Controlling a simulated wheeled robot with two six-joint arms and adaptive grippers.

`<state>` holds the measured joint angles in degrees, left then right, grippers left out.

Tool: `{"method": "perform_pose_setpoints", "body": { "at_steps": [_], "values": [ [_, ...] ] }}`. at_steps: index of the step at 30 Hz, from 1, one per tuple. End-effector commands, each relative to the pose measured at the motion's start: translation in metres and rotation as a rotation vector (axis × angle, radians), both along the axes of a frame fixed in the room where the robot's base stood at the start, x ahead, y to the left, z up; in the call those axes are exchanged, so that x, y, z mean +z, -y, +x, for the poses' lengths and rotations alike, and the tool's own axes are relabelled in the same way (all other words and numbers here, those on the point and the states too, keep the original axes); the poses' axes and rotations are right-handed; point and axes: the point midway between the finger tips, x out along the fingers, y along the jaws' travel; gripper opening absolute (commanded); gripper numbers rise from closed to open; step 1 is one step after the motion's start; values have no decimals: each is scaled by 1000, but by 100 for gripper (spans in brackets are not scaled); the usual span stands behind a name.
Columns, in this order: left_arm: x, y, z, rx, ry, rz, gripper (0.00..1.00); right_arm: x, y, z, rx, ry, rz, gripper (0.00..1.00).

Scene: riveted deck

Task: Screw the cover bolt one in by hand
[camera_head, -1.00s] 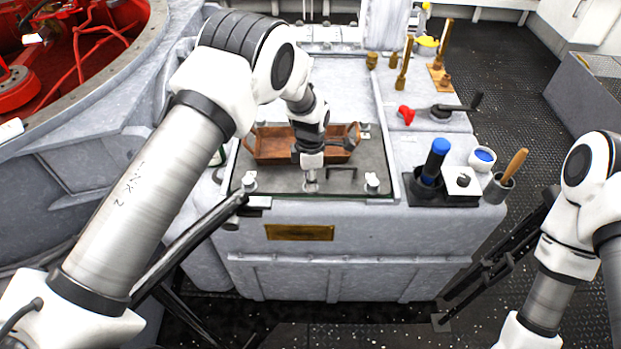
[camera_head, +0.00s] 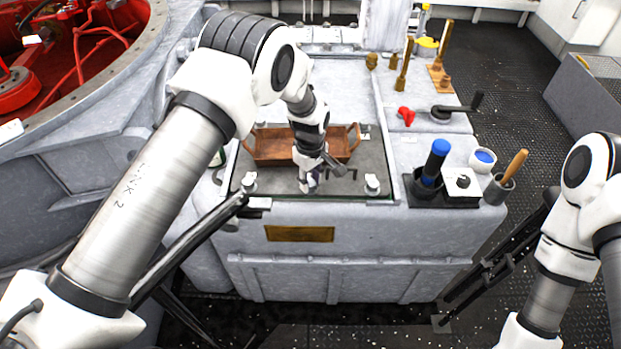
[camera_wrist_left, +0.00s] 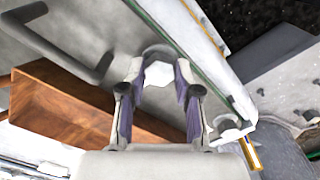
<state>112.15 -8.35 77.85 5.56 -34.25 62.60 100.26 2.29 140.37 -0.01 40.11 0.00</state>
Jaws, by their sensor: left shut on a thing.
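The cover bolt (camera_wrist_left: 158,75) shows a pale hexagonal head between the fingers of my left gripper (camera_wrist_left: 157,85) in the left wrist view. My left gripper also shows in the head view (camera_head: 309,184), pointing down at the front edge of the dark cover plate (camera_head: 270,183). It is shut on the bolt; in the head view the fingers hide the bolt. How deep the bolt sits cannot be told.
A wooden tray (camera_head: 272,148) lies on the cover behind my left gripper. Clamp-like fittings (camera_head: 249,181) (camera_head: 372,183) stand at the cover's front corners. A blue-topped tool (camera_head: 436,160), a white cup (camera_head: 482,158) and a wooden-handled brush (camera_head: 515,162) stand at the right.

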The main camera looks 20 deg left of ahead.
Motion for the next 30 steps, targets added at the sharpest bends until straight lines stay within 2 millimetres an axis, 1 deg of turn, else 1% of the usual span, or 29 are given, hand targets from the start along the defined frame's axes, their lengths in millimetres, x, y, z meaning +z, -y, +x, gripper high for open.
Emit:
{"method": "perform_pose_setpoints", "body": {
  "at_steps": [30],
  "values": [
    [1, 0, 0, -961, 1, -2, 0, 11, 0, 0, 0, 0, 0, 37]
  ]
}}
